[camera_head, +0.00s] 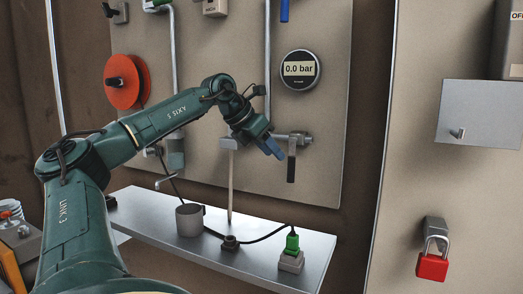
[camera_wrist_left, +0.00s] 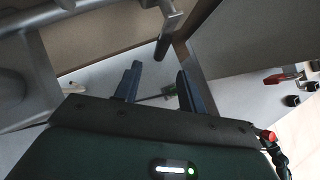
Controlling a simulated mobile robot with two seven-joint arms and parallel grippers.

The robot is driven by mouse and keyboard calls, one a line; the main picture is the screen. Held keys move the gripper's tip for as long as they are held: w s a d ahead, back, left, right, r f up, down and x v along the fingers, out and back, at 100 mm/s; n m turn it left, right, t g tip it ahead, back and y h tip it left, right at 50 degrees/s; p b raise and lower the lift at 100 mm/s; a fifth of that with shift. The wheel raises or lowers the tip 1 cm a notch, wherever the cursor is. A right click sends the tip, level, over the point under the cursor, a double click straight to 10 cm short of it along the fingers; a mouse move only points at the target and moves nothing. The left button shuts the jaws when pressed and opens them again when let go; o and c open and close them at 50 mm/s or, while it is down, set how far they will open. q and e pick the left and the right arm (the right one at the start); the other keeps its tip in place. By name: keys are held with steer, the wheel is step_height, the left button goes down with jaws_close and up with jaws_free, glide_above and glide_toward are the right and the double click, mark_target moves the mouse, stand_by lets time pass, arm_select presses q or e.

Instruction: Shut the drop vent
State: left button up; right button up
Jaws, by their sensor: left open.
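A valve with a black lever handle (camera_head: 291,165) sits on a short horizontal pipe on the beige panel. The lever hangs straight down, across the pipe. No label on it can be read, so I cannot tell for sure that it is the drop vent. My left gripper (camera_head: 275,149) is open and empty just left of the lever, apart from it. In the left wrist view a dark handle on a metal arm (camera_wrist_left: 172,20) lies beyond the open fingers (camera_wrist_left: 158,86), not between them. My right gripper is not in view.
A round gauge (camera_head: 299,70) reading 0.0 bar is above the valve. Below is a metal shelf (camera_head: 262,258) with a grey cup (camera_head: 189,220) and a green plug (camera_head: 292,242). A red reel (camera_head: 123,82) hangs left; a red padlock (camera_head: 432,267) is at right.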

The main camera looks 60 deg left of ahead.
arm_select(q)
steer(key=shift+v, duration=1.75)
